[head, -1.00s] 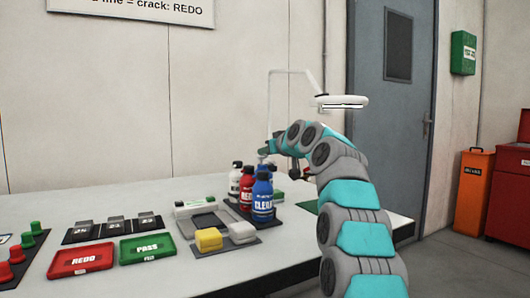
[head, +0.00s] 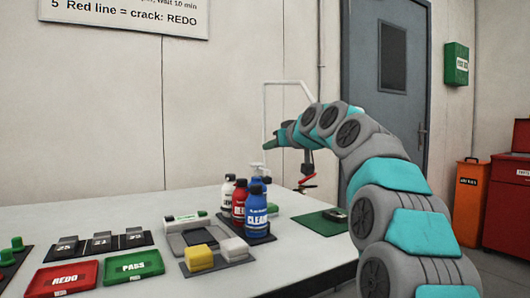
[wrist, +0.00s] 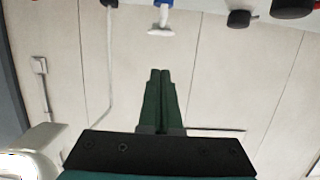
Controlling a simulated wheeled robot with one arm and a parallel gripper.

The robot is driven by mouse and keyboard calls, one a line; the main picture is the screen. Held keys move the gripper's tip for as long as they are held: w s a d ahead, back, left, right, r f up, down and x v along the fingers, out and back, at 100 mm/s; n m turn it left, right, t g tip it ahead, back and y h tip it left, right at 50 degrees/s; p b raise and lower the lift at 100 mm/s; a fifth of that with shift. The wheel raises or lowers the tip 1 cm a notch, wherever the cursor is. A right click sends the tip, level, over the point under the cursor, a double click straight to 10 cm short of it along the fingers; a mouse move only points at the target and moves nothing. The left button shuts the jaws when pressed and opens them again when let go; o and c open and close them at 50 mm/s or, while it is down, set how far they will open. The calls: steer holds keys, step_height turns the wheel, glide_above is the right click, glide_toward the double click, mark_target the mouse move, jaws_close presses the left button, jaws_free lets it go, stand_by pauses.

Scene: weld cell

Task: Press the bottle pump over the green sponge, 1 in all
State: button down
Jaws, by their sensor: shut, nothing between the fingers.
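The pump bottle (wrist: 160,20) shows its white pump head and a bit of blue body at the top of the wrist view. In the head view its pump head (head: 258,166) shows behind the front blue bottle, which hides most of it. A small green piece, perhaps the green sponge (head: 272,208), lies beside the bottles, mostly hidden. My gripper (wrist: 160,72) is shut and empty, its dark green fingers together, apart from the pump head. In the head view my gripper (head: 270,144) is above and behind the bottle group.
White, red and blue CLEAN (head: 257,222) bottles stand close together. Yellow (head: 198,258) and white (head: 233,249) blocks lie in front. A green mat (head: 318,223) with a small dark item is at right.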

steer(key=shift+v, duration=1.3)
